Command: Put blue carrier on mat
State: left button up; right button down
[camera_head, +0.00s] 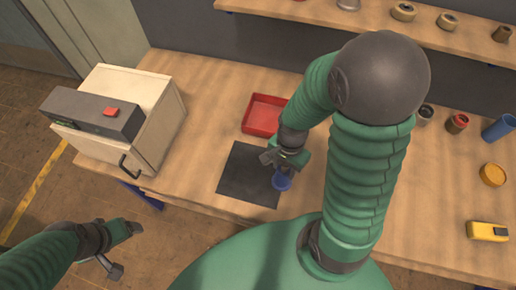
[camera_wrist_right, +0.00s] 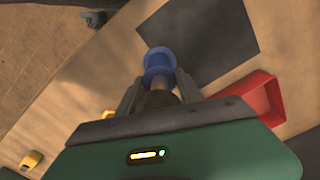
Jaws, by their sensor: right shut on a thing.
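The blue carrier (camera_head: 282,182) is a small spool-like blue piece, upright or nearly so. My right gripper (camera_head: 284,167) is shut on it; in the right wrist view the carrier (camera_wrist_right: 160,62) shows between and beyond the fingertips. The mat (camera_head: 243,176) is a flat dark square on the wooden bench. In the head view the carrier overlaps the mat's right edge, and in the wrist view it overlaps the mat's border (camera_wrist_right: 212,30). I cannot tell whether it touches the surface. My left gripper (camera_head: 127,250) is open and empty, in front of the bench at lower left.
A red tray (camera_head: 262,114) lies just behind the mat. A white box with a dark top (camera_head: 140,120) stands at the left of the bench. At right are a blue cup (camera_head: 498,128), an orange-yellow disc (camera_head: 493,175), a yellow device (camera_head: 487,231) and small jars.

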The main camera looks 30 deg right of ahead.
jog(key=w+a+p, duration=0.1)
jog(key=w+a, duration=0.5)
jog(key=w, duration=0.4)
jog(key=f, duration=0.1)
jog(key=d+f, duration=0.1)
jog(key=f, duration=0.2)
jog(key=shift+s+d+f, duration=0.2)
jog(key=shift+d+f, duration=0.05)
jog(key=c, duration=1.2)
grip_release()
jog(key=shift+a+f, duration=0.1)
jog(key=shift+a, duration=0.15)
jog(key=shift+c, duration=0.2)
jog(key=o, duration=0.5)
jog(key=shift+a, duration=0.35)
notch_tip(320, 180, up, 12)
pick_arm(q)
jog(key=shift+a+r, duration=0.25)
jog(key=shift+a, duration=0.75)
pick_arm(e)
jog(key=s+a+n+t, duration=0.1)
jog(key=n, duration=0.4)
jog(key=s+a+n, duration=0.2)
jog(key=n, duration=0.2)
jog(key=s+a+n+t, duration=0.1)
jog(key=n, duration=0.4)
jog(key=shift+s+a+n+t, duration=0.15)
jog(key=shift+s+n+t, duration=0.15)
jog(key=shift+s, duration=0.05)
